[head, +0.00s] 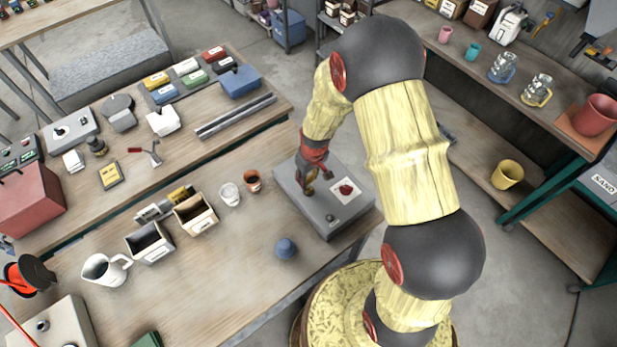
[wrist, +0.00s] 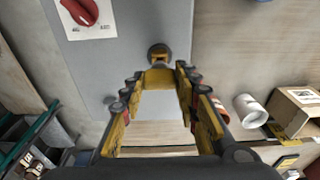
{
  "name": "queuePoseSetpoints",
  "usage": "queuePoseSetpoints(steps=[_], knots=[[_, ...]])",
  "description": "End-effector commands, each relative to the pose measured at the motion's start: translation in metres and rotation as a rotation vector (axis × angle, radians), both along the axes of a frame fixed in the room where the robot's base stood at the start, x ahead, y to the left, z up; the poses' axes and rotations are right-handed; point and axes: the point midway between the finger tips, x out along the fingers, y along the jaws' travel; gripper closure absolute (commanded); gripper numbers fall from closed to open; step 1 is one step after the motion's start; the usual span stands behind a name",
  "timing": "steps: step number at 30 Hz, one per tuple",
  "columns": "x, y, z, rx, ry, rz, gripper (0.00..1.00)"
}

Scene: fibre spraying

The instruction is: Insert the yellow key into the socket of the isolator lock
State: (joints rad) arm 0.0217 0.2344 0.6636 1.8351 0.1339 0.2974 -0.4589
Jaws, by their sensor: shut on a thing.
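My gripper (wrist: 158,84) is shut on the yellow key (wrist: 158,77), a small yellow piece between its fingertips. In the head view my gripper (head: 309,189) is low over the grey isolator box (head: 301,204). A dark round socket (wrist: 158,52) lies just beyond the key in the wrist view.
A white cup (head: 229,194) and an orange-brown cup (head: 253,181) stand left of the box. Open bins (head: 195,215) are further left. A blue knob-like object (head: 286,248) stands on the near bench. Bare bench lies between it and the bins.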

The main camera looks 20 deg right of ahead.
Motion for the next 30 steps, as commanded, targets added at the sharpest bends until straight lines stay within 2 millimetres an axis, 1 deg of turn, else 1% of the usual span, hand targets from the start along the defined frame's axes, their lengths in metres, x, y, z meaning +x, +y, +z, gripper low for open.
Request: queuePoseSetpoints(steps=[30], knots=[[0.0,0.0,-0.024,0.0,0.0,0.0,0.94]])
